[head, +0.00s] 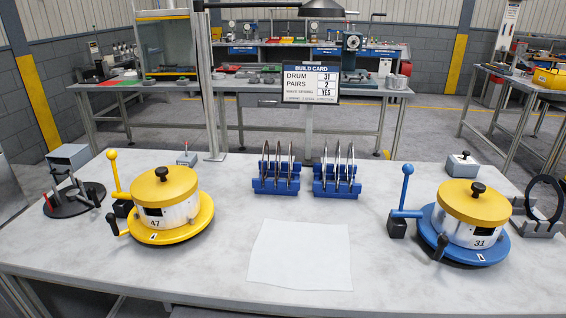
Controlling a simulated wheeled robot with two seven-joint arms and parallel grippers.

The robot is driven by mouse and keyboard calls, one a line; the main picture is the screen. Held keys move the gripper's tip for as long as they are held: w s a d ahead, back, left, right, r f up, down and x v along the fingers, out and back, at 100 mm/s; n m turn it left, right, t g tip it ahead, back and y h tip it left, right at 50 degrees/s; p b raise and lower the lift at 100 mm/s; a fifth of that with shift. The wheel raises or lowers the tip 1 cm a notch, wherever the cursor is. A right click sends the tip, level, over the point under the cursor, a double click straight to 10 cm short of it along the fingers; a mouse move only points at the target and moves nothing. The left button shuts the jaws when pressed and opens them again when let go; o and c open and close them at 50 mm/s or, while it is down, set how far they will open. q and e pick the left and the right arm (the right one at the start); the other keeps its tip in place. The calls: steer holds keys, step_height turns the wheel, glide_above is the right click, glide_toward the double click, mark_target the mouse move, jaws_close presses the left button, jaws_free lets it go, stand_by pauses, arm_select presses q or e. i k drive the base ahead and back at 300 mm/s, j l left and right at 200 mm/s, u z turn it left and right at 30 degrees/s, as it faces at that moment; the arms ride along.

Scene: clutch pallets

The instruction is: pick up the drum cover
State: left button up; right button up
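Two drums with yellow covers stand on the workbench. The left drum (180,215) is marked 47 and sits on a yellow round base (145,233); its yellow cover (164,186) with a black knob is on top. The right drum (468,234) is marked 31 and sits on a blue round base (475,255); its yellow cover (473,204) with a black knob is on top. A build card (311,84) reads drum 31, pairs 2, with a further line ending in YES. Neither gripper shows in the head view.
Two blue racks (276,184) (337,188) hold upright discs at the bench's back middle. A white sheet (299,255) lies at front centre. A yellow lever (115,175) and a blue lever (406,190) stand beside the drums. A black ring (545,197) stands far right.

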mark_target(472, 203)
steer(key=k+j+u, duration=0.45)
steer(key=z, duration=1.45)
steer(key=i+l, duration=0.2)
steer(key=l, duration=0.2)
steer(key=i+l, duration=0.2)
steer(key=l, duration=0.2)
steer(key=i+l+z, duration=0.1)
steer(key=l, duration=0.3)
steer(key=i+l, duration=0.3)
